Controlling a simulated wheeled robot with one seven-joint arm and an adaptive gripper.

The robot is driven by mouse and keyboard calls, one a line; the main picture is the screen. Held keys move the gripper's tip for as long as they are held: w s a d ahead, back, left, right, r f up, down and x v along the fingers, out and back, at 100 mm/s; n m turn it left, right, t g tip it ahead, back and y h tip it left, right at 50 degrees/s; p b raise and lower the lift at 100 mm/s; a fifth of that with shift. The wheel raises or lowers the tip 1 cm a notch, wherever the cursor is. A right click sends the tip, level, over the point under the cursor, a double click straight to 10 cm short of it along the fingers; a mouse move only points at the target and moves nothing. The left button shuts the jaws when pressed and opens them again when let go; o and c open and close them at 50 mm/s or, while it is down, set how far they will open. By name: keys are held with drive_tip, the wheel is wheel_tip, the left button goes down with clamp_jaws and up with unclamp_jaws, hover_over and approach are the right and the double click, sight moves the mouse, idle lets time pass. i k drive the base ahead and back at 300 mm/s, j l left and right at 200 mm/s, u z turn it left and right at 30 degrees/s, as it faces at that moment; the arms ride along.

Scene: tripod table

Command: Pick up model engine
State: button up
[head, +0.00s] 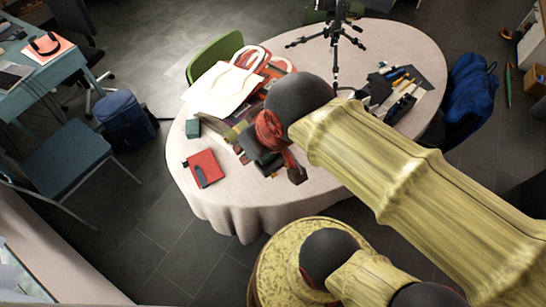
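My arm reaches in from the right over the round table (225,205), which has a pale cloth. My gripper (296,174) is at the arm's dark red end, above the middle-left of the table. It is small and seen from above and behind, so I cannot tell whether its fingers are open or shut, or whether they hold anything. I cannot make out a model engine for certain. My arm and wrist hide part of the table's middle, where several dark, red and green items lie under and beside the gripper.
A white bag (225,90) lies at the table's back left. A red notebook (205,168) with a dark item on it lies at the front left. A black tripod (335,45) stands at the back. Pens and tools (400,85) lie on the right. The front cloth is bare.

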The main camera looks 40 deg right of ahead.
sight(271, 163)
drive_tip(key=k+l+z, duration=0.45)
drive_tip(key=l, duration=0.2)
drive_tip(key=k+l+z, duration=0.1)
drive_tip(key=l+z, duration=0.15)
drive_tip(key=k+l+z, duration=0.2)
drive_tip(key=l, duration=0.25)
drive_tip(key=i, duration=0.1)
